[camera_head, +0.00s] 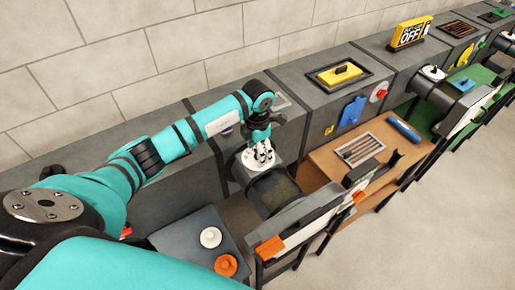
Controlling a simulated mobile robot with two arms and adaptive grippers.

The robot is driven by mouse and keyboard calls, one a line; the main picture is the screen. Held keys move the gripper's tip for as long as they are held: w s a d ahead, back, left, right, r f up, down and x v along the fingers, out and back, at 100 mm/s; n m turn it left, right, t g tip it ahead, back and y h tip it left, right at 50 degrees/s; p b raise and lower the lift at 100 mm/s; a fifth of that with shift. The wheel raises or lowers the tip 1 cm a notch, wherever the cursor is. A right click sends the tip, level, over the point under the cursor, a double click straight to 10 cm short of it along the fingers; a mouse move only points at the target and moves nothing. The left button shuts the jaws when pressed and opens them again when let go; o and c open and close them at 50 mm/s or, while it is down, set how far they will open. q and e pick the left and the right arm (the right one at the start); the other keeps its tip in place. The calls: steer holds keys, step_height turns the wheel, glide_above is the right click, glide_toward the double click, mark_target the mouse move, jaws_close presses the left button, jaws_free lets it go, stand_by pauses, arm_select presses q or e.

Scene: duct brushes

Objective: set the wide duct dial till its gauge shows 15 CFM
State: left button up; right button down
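My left arm reaches in from the left, and its gripper (262,151) points down over a white round dial plate (247,159) on top of a dark duct outlet (273,190). The fingers hide most of the dial's middle, so I cannot tell whether they touch or hold a knob. Whether they are open or shut is unclear. No gauge reading is legible here. A similar white dial (433,73) sits on another duct farther right. I cannot tell for certain which duct is the wide one. My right gripper is not in view.
A grey box with a white knob (210,237) and an orange knob (226,265) stands at the lower left. A wooden bench (325,160) holds a vent grille (360,149) and a blue cylinder (403,129).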

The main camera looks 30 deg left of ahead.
arm_select(q)
steer(key=shift+c, duration=0.2)
steer(key=c, duration=1.1)
steer(key=shift+n, duration=0.4)
steer(key=shift+n+b, duration=0.6)
steer(key=shift+n, duration=0.3)
steer(key=shift+n+b, duration=0.45)
steer(key=shift+n, duration=1.15)
steer(key=shift+d, duration=0.1)
steer(key=shift+r, duration=0.1)
